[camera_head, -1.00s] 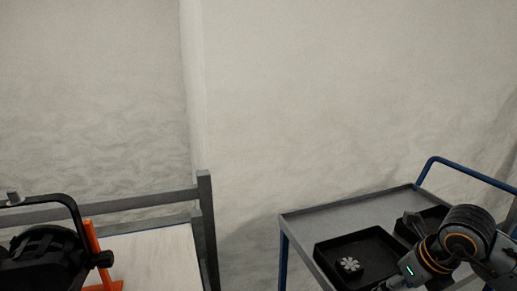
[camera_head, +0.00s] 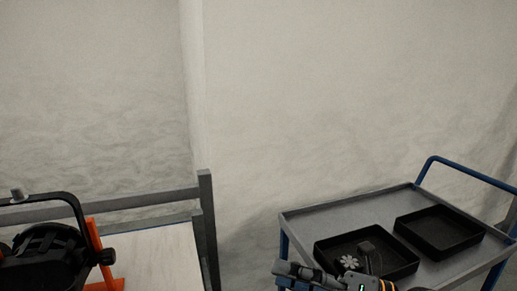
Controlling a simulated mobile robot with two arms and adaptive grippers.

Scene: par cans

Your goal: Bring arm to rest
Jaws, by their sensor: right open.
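My right arm comes in at the bottom edge, in front of the blue-framed trolley. My right gripper (camera_head: 324,258) is open, with nothing seen between its dark fingers. It is at the front of the left black tray (camera_head: 402,262) and partly covers it in the picture. A small white star-shaped knob (camera_head: 349,262) shows in that tray, close to the gripper. I cannot tell whether they touch. My left gripper is not in view.
The grey trolley top (camera_head: 365,206) also holds a second black tray (camera_head: 440,232), which looks empty. A black par can (camera_head: 48,262) with an orange stand (camera_head: 95,250) is at the left, by a pale-topped table (camera_head: 160,256). A pale wall stands behind.

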